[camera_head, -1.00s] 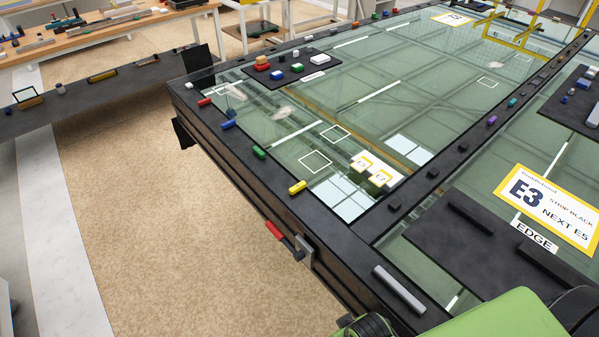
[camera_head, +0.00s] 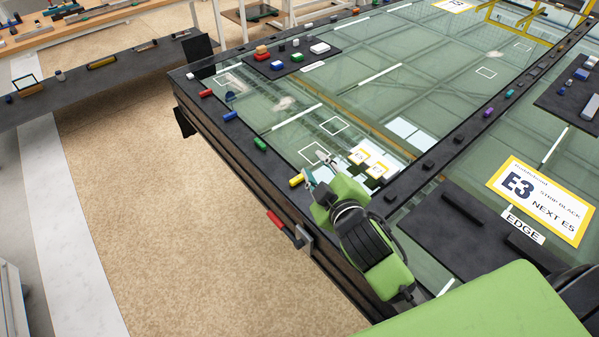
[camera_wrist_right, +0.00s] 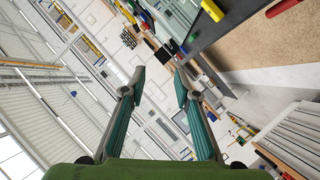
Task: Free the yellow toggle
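The yellow toggle (camera_head: 297,180) sits on the dark near-left rail of the glazed frame, and it also shows at the top of the right wrist view (camera_wrist_right: 212,9). My right gripper (camera_head: 317,168) is above the frame close to the toggle, just to its right in the head view. Its teal fingers (camera_wrist_right: 160,95) are apart with nothing between them in the wrist view. Whether a finger touches the toggle I cannot tell. My left gripper is not in view.
Along the same rail stand a green toggle (camera_head: 260,144), a blue one (camera_head: 230,116) and a red one (camera_head: 206,93). A red-handled clamp (camera_head: 282,226) hangs on the frame's side. Yellow-edged cards (camera_head: 368,162) and a large E3 sign (camera_head: 540,202) lie on the glass.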

